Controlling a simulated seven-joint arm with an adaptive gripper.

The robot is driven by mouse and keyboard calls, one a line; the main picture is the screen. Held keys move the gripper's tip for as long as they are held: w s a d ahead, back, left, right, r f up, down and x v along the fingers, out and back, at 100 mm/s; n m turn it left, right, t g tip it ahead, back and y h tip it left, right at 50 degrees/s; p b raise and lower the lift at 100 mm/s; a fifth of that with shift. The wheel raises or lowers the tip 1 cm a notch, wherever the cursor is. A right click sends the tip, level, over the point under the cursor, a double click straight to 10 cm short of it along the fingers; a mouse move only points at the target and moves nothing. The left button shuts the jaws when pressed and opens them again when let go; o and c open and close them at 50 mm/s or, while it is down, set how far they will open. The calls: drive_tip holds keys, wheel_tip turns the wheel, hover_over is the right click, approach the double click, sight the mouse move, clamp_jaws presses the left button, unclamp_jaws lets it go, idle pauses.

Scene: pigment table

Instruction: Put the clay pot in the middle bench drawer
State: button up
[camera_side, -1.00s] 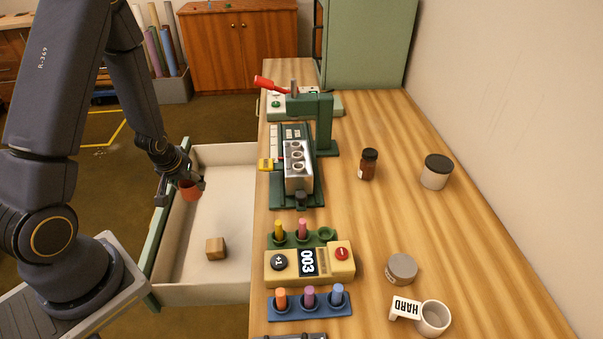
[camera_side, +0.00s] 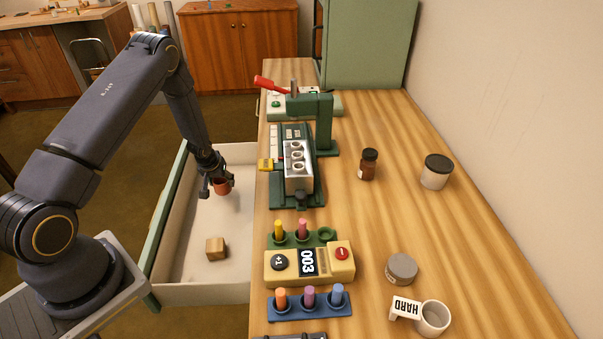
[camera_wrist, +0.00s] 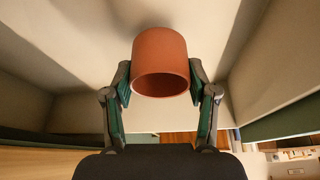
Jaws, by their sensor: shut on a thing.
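The clay pot (camera_side: 223,187) is a small reddish-brown cup. My gripper (camera_side: 218,182) is shut on it, inside or just above the far part of the open drawer (camera_side: 200,292). In the wrist view the clay pot (camera_wrist: 160,62) sits between the two fingers of my gripper (camera_wrist: 160,78), with its open mouth towards the camera. The drawer's pale walls surround it there. I cannot tell whether the pot touches the drawer floor. The drawer has a green front and is pulled out to the left of the bench (camera_side: 480,270).
A small wooden block (camera_side: 216,248) lies in the near part of the drawer. On the bench stand a green press (camera_side: 325,125), a yellow counter box (camera_side: 335,265), a blue peg rack (camera_side: 325,308), a brown jar (camera_side: 368,164) and a white mug (camera_side: 433,318). The drawer's middle floor is clear.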

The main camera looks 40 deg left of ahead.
sight(223, 187)
drive_tip(key=shift+f, duration=1.5)
drive_tip(key=shift+f, duration=0.15)
drive_tip(key=o, duration=1.3)
drive_tip(key=shift+c, duration=0.2)
